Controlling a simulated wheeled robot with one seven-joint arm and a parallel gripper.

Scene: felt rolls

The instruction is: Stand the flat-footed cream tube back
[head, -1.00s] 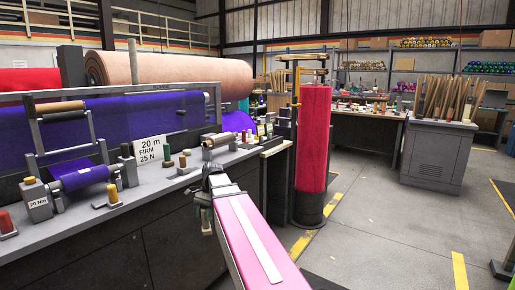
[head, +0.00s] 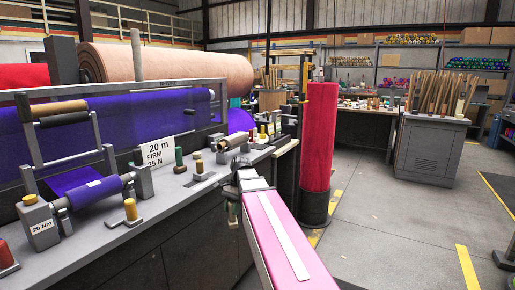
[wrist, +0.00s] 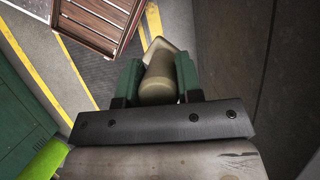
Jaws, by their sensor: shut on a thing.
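In the wrist view, my gripper (wrist: 158,78) has its two green fingers shut on a tan-cream tube (wrist: 159,80). A paler flat-sided piece (wrist: 160,45) shows at the tube's far end and looks like its foot. The tube is held off the floor, with open floor visible beyond it. In the head view, my gripper (head: 234,211) hangs at the end of my pink arm, beside the front edge of the grey bench (head: 205,183). I cannot make out the held tube in that view.
Several small spools, including a green one (head: 180,159), stand on the bench near a white "20 m FIRM" sign (head: 158,152). A tall red roll (head: 320,135) stands beyond my arm. The wrist view shows a slatted wooden thing (wrist: 97,20). Floor at right is clear.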

